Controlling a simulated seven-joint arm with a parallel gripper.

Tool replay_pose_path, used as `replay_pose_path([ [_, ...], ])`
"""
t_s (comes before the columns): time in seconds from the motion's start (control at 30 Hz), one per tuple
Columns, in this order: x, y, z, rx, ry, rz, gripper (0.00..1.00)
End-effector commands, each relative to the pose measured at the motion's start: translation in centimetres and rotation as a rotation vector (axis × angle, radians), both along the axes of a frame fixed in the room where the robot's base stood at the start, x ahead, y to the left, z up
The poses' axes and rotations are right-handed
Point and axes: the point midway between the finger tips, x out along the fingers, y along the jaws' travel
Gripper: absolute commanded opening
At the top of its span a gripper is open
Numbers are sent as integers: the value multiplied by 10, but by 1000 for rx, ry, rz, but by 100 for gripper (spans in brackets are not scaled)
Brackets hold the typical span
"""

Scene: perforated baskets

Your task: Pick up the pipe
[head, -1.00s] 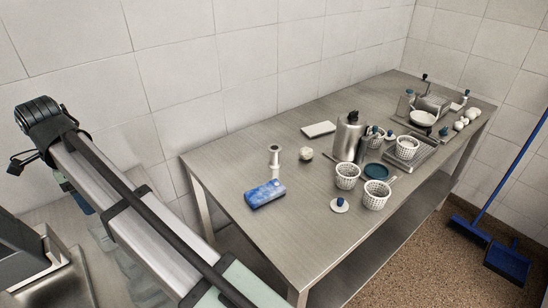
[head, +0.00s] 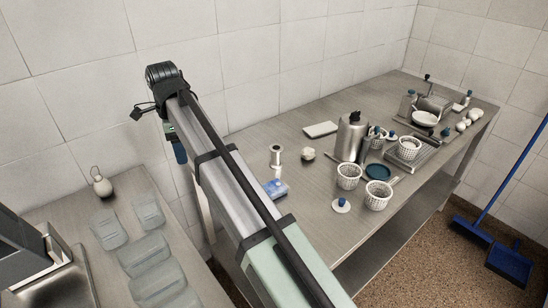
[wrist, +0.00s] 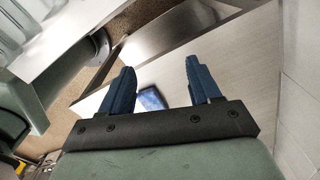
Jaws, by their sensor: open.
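A short metallic pipe-like piece (head: 276,157) with flared ends stands upright on the steel table (head: 320,230), near its wall-side left part. I take it to be the pipe. My gripper shows in the head view (head: 180,153) only as a blue finger hanging below the arm's end, left of the table and well apart from the pipe. In the wrist view my gripper (wrist: 158,70) has its two blue fingers spread apart, with nothing between them. A blue patterned block (wrist: 151,98) shows beyond the fingers. I cannot make out the pipe in the wrist view.
A second counter (head: 60,215) holds grey-green packets.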

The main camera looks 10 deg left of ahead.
Motion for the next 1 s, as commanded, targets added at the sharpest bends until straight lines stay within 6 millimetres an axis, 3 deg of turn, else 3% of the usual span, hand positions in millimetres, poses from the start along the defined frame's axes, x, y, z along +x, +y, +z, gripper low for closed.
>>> replay_pose_path([
  [0.03,19,-19,-1,-1,2,-36,62],
  [0.2,69,-77,-3,-4,5,-139,62],
  [0.5,134,-173,-7,-7,11,-287,62],
  [0.83,178,-246,-10,-4,12,-265,62],
  [1.0,186,-246,-10,0,9,-95,62],
])
